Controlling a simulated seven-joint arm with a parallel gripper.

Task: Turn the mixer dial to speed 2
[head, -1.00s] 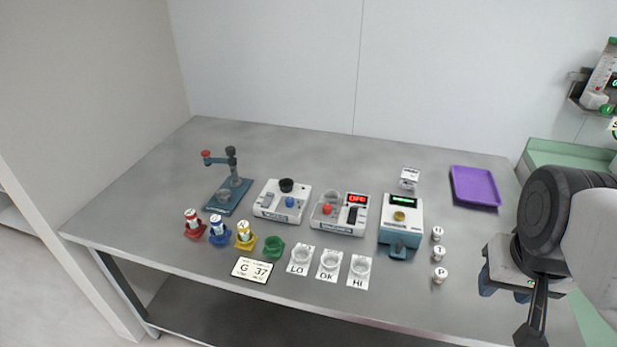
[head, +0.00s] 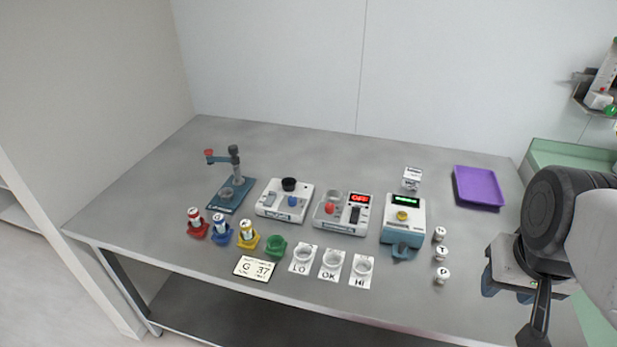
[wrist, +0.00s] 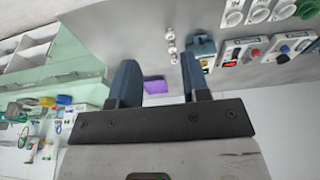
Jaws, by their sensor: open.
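Two white bench units stand mid-table. One has a black cup on top and a blue knob (head: 292,201); the other has a red knob (head: 330,208), a clear cup and a red display (head: 360,198) that seems to read OFF. Their labels are too small to read, so I cannot tell which is the mixer. The red knob (wrist: 255,52) and blue knob (wrist: 284,49) also show in the wrist view. My gripper (head: 507,291) is open and empty at the table's right side, well apart from both units. It also shows in the wrist view (wrist: 160,78).
A teal-and-white unit (head: 402,232) with a green display stands right of them, a teal press (head: 232,190) left. Colored holders, clear cups on cards and small white-capped vials line the front. A purple tray (head: 479,187) lies back right. The table between vials and gripper is clear.

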